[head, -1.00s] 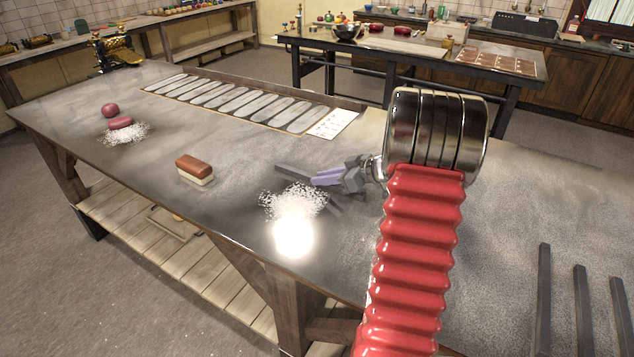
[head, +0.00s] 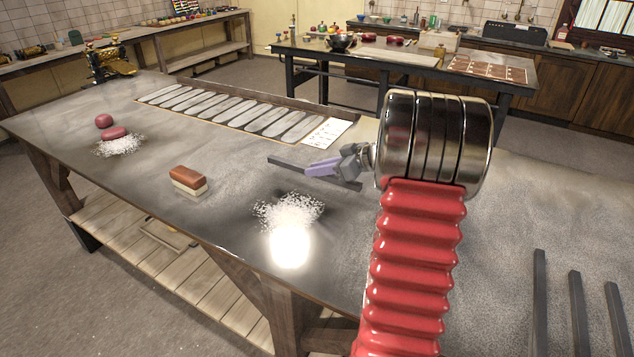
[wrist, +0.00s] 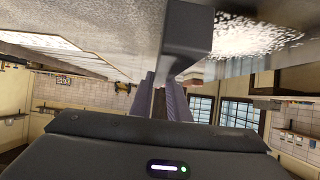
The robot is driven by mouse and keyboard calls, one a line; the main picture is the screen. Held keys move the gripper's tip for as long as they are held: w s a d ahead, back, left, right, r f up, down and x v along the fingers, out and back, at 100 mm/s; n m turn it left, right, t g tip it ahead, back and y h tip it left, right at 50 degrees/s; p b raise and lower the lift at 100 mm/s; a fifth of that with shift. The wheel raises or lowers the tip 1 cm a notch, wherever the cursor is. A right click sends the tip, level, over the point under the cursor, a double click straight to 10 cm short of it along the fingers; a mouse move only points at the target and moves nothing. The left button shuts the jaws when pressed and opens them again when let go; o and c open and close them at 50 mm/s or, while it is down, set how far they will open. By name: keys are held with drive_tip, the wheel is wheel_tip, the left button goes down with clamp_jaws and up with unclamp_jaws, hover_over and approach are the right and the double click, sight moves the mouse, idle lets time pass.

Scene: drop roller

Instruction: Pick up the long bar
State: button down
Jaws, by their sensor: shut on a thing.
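The long bar (head: 287,163) is dark grey and straight, and shows in the head view near the middle, just left of my arm's silver wrist. My gripper (head: 322,169), with purple fingers, is shut on it around its middle, and the bar sticks out on both sides. In the wrist view the bar (wrist: 187,32) runs from the top edge down to the purple fingers of my gripper (wrist: 162,95). The bar seems to be above the tabletop, but the size of the gap is hard to tell. My arm hides the table behind it.
Three dark bars (head: 577,310) lie on the table at the right. A white powder patch (head: 288,210) is in front of the gripper. A red-and-cream block (head: 188,180) stands further left. A long tray of oval shapes (head: 235,112) lies at the back.

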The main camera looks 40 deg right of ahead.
drive_tip(key=shift+r, duration=1.9)
